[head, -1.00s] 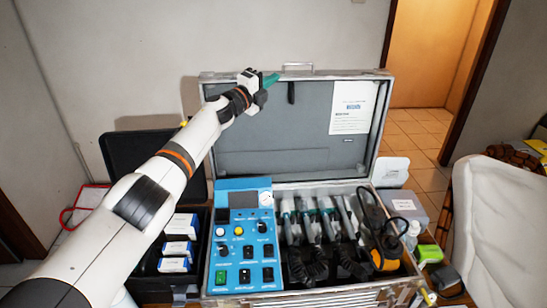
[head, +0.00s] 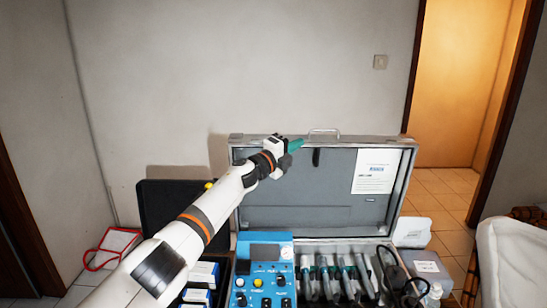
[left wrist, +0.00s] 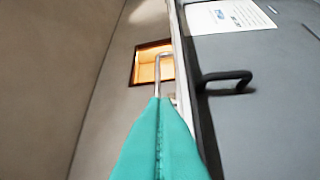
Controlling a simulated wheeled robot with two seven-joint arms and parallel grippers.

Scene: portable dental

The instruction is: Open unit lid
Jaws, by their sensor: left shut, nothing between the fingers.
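The portable dental unit is a metal case whose grey lid (head: 280,190) stands upright and open at the back. The lid has a white label sheet (head: 375,171) and a metal handle (head: 323,133) on its top edge; the handle also shows in the left wrist view (left wrist: 163,66). My left gripper (head: 297,145), with green fingers, is shut and empty at the lid's top edge, left of the handle. In the left wrist view the shut fingers (left wrist: 158,140) lie along the lid's edge; I cannot tell whether they touch it. My right gripper is not in view.
The blue control panel (head: 265,270) and several handpieces (head: 335,278) sit in the case base. A black open case (head: 170,208) stands left, a grey box (head: 428,265) right. A wall (head: 250,70) is close behind the lid. A doorway is at the right.

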